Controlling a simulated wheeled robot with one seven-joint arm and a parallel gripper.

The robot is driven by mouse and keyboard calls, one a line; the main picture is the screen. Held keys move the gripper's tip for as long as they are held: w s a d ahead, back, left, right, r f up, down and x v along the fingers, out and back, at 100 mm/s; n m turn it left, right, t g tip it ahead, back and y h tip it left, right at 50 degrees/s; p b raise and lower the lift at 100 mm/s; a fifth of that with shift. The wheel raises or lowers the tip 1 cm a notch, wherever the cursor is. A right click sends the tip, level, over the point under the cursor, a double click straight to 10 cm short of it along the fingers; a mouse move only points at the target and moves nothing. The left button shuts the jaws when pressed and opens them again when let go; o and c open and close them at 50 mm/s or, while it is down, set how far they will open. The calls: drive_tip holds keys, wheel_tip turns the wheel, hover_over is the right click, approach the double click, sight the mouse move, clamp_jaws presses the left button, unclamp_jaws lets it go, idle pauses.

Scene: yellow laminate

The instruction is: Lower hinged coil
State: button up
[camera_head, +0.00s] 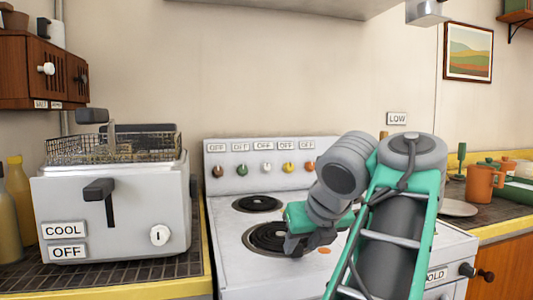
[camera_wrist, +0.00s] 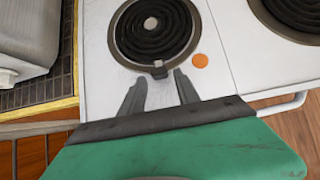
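A black spiral coil (camera_head: 262,238) sits at the front left of the white stove (camera_head: 225,270). In the wrist view the same coil (camera_wrist: 153,42) has a grey-brown ring around it, a small pale knob on it and a small grey tab (camera_wrist: 159,70) at its near edge. I cannot tell whether the coil is tilted or flat. My gripper (camera_head: 293,245) is at the coil's right side in the head view. In the wrist view my gripper (camera_wrist: 160,78) is open, its two fingers apart on either side of the tab, with nothing between them. Contact cannot be told.
A second coil (camera_head: 257,203) lies behind, and another coil (camera_wrist: 295,12) shows at the wrist view's upper right. A fryer (camera_head: 125,205) with a wire basket stands left of the stove. Knobs line the back panel (camera_head: 262,155).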

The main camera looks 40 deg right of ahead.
drive_tip(key=p+v, duration=0.4)
drive_tip(key=shift+r+p, duration=0.35)
drive_tip(key=shift+r, duration=0.05)
drive_tip(key=shift+s+a+r+p, duration=0.1)
drive_tip(key=shift+s+a+p, duration=0.05)
drive_tip(key=shift+s+p, duration=0.2)
drive_tip(key=shift+w, duration=0.1)
